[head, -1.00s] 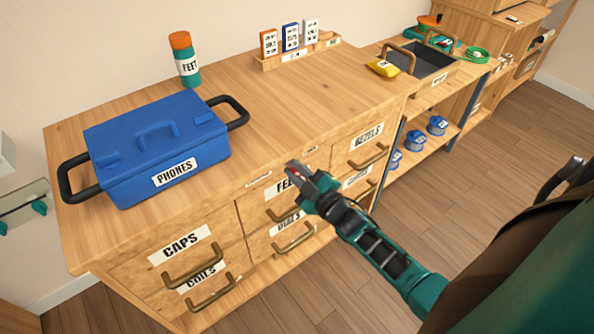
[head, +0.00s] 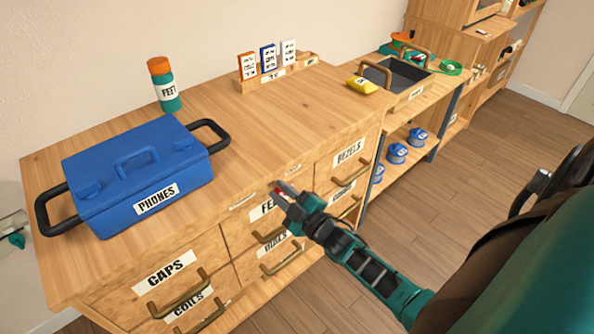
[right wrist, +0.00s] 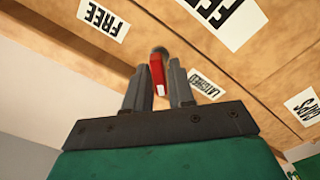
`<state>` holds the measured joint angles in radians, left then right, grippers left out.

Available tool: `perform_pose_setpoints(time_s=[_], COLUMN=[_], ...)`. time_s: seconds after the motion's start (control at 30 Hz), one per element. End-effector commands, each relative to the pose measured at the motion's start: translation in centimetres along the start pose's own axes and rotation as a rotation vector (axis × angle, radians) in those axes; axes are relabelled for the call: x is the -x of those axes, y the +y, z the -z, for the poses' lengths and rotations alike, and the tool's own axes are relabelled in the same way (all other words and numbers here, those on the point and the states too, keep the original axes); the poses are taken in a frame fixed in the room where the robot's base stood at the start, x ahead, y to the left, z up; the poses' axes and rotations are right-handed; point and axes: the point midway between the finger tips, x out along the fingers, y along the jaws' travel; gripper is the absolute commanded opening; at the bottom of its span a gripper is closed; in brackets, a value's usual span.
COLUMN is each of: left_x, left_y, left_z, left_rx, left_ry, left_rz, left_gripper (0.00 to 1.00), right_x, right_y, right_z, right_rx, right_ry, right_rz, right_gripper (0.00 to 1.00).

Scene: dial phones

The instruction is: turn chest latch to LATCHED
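The chest latch (right wrist: 157,76) is a small red lever with a pale end and a dark round pivot, on the upper front of the wooden drawer chest (head: 225,140). The pivot sits between the FREE label (right wrist: 103,20) and the LATCHED label (right wrist: 203,85); the lever points to neither clearly. In the head view the right gripper (head: 283,194) hides most of the latch (head: 279,189). My left gripper is not in view.
A blue PHONES box (head: 140,175) and a FEET bottle (head: 164,85) stand on the chest top, with a card rack (head: 275,72) behind. Drawer handles (head: 180,295) jut out below my right gripper. The chest top's middle and the floor at right are clear.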

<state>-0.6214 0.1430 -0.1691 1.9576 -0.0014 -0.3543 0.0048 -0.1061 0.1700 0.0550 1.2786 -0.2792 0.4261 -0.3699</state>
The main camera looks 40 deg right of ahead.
Motion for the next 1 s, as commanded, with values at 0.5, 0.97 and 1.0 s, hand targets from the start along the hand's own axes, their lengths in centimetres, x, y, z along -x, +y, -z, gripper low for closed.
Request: perform_pose_setpoints(time_s=[0.5,0.97,1.0], left_x=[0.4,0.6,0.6], left_y=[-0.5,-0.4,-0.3], left_z=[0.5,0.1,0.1], left_rx=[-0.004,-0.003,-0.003], left_ry=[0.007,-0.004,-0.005], left_rz=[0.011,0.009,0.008], left_gripper=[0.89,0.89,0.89], right_x=[10.2,12.2,12.2], right_y=[0.0,0.0,0.0], right_z=[0.0,0.0,0.0], right_rx=[0.002,0.001,0.001], right_ry=[-0.003,0.0,0.0], right_rz=[0.002,0.0,0.0], right_gripper=[0.23,0.23,0.23])
